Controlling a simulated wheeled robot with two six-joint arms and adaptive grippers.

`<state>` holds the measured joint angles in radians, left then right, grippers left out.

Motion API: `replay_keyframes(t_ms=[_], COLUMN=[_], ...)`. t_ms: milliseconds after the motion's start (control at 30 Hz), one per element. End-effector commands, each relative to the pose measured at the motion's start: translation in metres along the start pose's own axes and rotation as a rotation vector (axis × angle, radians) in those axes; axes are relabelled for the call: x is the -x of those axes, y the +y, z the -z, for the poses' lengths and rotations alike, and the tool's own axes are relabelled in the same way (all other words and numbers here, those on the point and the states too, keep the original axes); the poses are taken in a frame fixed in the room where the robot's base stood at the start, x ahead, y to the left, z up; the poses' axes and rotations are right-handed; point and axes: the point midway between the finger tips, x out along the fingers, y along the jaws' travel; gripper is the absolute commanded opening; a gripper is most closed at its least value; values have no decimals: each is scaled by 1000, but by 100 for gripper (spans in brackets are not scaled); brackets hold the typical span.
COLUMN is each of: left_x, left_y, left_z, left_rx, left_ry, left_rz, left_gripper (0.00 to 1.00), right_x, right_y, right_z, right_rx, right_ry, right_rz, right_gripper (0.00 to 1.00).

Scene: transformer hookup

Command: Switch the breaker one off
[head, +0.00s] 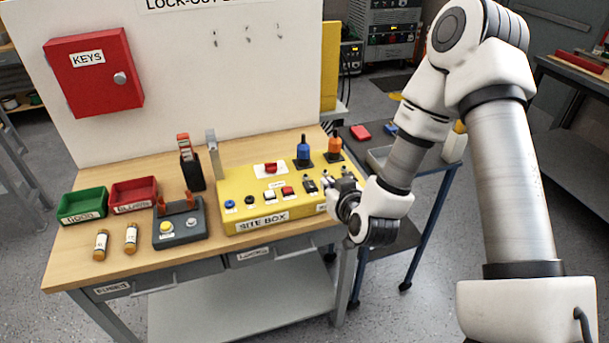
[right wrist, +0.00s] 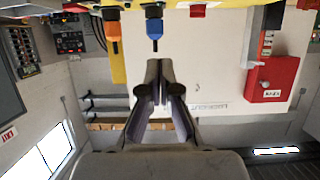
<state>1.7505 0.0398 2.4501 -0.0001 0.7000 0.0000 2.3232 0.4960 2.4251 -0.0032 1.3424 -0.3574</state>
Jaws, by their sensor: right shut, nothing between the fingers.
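The yellow site box (head: 245,198) stands on the workbench. A row of small black breaker switches (head: 310,186) sits on its right part; their labels are too small to read, so I cannot tell which is breaker one or its position. My right gripper (head: 340,190) is at the box's right end, close beside the switches and partly covering that end. Whether it touches a switch is unclear. Its fingers also show in the right wrist view (right wrist: 158,70), shut and empty. The switches do not show clearly there. My left gripper is not in view.
Blue (head: 303,150) and orange (head: 334,146) plugs stand behind the switches. A red button (head: 270,168) and several other buttons are further left. The red key cabinet (head: 95,75) hangs on the board.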

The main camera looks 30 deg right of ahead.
Motion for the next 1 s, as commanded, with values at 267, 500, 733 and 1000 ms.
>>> replay_keyframes(t_ms=[267,500,733,1000], left_x=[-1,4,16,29], left_y=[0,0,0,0], left_z=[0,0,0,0], left_rx=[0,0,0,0], left_ry=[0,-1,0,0], left_rz=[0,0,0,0], left_gripper=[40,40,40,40], right_x=[0,-15,-62,-104], right_y=[-1,-1,-1,-2], right_z=[3,3,5,-15], right_rx=[0,2,4,3], right_ry=[5,4,5,-3], right_rz=[2,2,2,3], right_gripper=[0,0,0,0])
